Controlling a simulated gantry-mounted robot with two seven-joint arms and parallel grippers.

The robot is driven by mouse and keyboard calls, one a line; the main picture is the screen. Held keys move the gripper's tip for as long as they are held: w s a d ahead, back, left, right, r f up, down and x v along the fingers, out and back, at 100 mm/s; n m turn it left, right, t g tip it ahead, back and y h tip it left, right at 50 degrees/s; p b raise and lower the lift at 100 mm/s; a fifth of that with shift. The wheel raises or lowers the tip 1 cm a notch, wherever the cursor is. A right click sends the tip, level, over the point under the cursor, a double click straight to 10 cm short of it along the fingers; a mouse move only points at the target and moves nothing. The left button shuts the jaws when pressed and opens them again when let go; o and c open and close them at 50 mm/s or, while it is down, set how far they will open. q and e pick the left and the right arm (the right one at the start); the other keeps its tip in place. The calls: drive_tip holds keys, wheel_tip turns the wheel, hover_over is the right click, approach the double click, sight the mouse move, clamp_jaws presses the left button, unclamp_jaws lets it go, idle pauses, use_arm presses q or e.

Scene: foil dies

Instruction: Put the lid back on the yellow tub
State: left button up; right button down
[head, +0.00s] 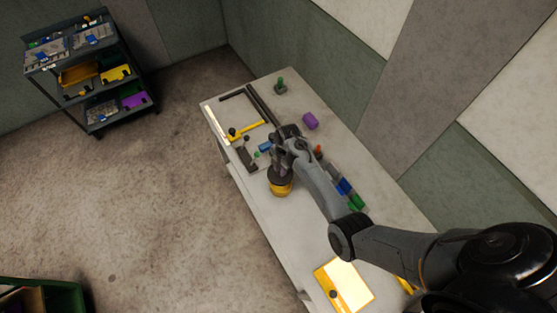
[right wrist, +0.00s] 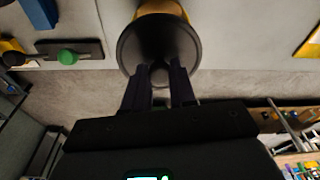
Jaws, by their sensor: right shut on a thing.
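The yellow tub (head: 281,189) stands upright near the front edge of the white bench. The dark round lid (head: 279,174) is over the top of the tub, beneath my right gripper (head: 281,163). In the right wrist view my right gripper (right wrist: 164,76) is shut on the knob of the lid (right wrist: 190,45), and part of the yellow tub (right wrist: 160,7) shows beyond the lid. I cannot tell whether the lid touches the rim all around or is slightly apart. My left gripper is not in view.
A purple piece (head: 310,121) and green piece (head: 280,87) stand farther back. Blue and green blocks (head: 345,187) lie right of my arm.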

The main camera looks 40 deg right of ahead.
drive_tip(key=shift+s+d+r, duration=0.1)
drive_tip(key=shift+s, duration=0.2)
drive_tip(key=shift+w+f, duration=0.2)
drive_tip(key=shift+f, duration=0.1)
drive_tip(key=shift+f+b, duration=0.2)
drive_tip(key=shift+b, duration=0.2)
wheel_tip(320, 180, down, 4)
drive_tip(key=b, duration=0.4)
drive_tip(key=shift+s+r, duration=0.1)
drive_tip(key=shift+r, duration=0.1)
drive_tip(key=shift+f+b, duration=0.5)
drive_tip(key=shift+f, duration=0.35)
drive_tip(key=shift+p, duration=0.3)
